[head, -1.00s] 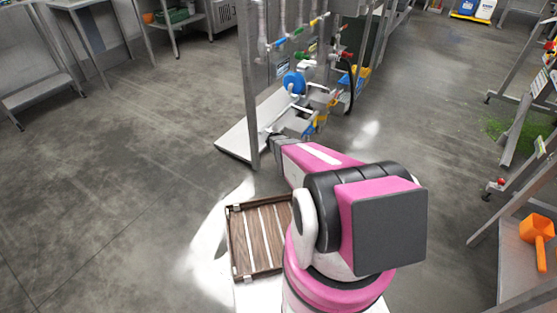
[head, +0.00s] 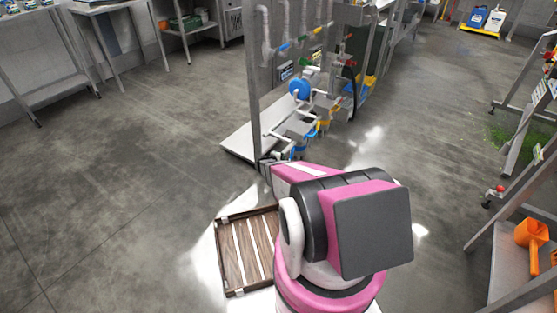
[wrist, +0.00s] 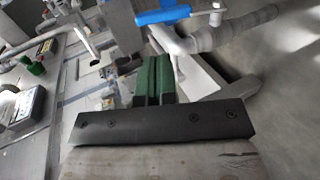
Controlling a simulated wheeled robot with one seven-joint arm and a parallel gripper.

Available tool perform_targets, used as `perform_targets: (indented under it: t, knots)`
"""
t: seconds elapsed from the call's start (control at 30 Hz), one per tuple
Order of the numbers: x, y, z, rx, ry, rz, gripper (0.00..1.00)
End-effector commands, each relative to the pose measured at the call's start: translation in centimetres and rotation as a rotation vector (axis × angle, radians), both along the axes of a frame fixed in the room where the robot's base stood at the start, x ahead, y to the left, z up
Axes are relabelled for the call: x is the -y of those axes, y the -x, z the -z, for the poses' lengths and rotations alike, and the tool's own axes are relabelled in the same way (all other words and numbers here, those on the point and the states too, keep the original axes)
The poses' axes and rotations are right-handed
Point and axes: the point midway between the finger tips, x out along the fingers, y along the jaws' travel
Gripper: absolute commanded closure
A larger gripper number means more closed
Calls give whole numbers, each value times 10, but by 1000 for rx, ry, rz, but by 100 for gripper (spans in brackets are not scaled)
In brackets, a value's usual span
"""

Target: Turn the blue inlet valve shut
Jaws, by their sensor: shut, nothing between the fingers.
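A blue lever handle (wrist: 162,14) on a grey pipe fitting shows at the top of the wrist view. My gripper (wrist: 154,68), with green fingers, is shut and empty below this handle in that view. I see no contact between them. In the head view the pipe stand carries a blue round wheel (head: 299,89), a small blue handle (head: 285,47) higher up and a blue part (head: 298,151) low down. I cannot tell which of these matches the wrist view's handle. My arm hides most of the gripper in the head view.
A grey upright post (head: 254,90) stands at the stand's left, close to my arm's end. A green knob (wrist: 33,64) and grey pipes crowd the wrist view. A slatted wooden tray (head: 238,290) lies left of my arm. The floor at left is clear.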

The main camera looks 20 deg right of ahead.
Motion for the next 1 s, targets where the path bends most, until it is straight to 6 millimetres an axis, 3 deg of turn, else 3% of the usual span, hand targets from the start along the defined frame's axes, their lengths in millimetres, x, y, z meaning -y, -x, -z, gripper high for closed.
perform_targets:
  t: [0.2,0.43,1.0]
  knots:
    - [32,-26,18,0,-1,3,100]
    - [54,-43,30,0,0,2,100]
    - [63,-48,33,0,-1,1,100]
